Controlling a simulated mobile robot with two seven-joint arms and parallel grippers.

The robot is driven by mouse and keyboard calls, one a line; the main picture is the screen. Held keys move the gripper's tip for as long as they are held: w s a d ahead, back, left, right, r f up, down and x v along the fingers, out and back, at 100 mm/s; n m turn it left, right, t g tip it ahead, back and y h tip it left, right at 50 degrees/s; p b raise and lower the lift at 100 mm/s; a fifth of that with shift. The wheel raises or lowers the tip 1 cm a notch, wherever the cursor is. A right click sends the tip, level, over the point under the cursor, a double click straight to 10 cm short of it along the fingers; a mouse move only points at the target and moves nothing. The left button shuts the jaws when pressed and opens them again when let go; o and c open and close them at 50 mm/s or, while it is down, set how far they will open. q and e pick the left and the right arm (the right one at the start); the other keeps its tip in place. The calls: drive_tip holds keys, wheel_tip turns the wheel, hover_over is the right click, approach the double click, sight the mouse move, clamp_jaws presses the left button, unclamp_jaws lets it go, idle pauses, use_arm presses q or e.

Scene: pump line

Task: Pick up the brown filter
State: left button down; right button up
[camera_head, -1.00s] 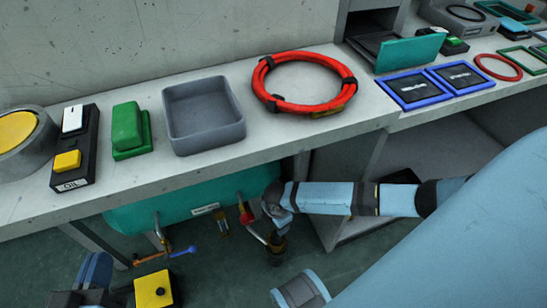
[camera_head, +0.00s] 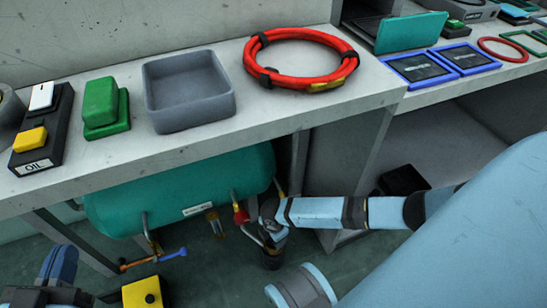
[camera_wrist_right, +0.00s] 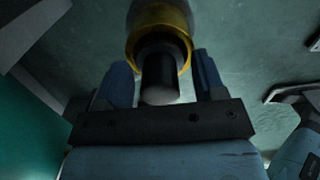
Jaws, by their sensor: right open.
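The brown filter (camera_head: 214,222) shows as a small amber-brown piece below the teal tank in the head view. In the right wrist view, an amber ring (camera_wrist_right: 158,28) with a dark cylinder (camera_wrist_right: 160,78) stands ahead of the palm, probably the same filter. My right gripper (camera_wrist_right: 158,75) is open, with one blue finger on each side of the dark cylinder. I cannot tell whether they touch. My right arm reaches under the bench edge in the head view. My left gripper (camera_head: 60,265) is partly in view at the bottom left; its jaw gap is not clear.
The teal tank (camera_head: 180,190) hangs under the bench, with a red valve (camera_head: 240,213) and an orange-blue lever (camera_head: 153,259) nearby. A yellow block (camera_head: 146,293) is by my left gripper. The bench (camera_head: 330,109) carries a grey tray (camera_head: 190,115) and red hose (camera_head: 300,80).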

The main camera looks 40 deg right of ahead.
drive_tip(key=c, duration=0.7)
drive_tip(key=shift+c, duration=0.3)
drive_tip(key=shift+r, duration=0.2)
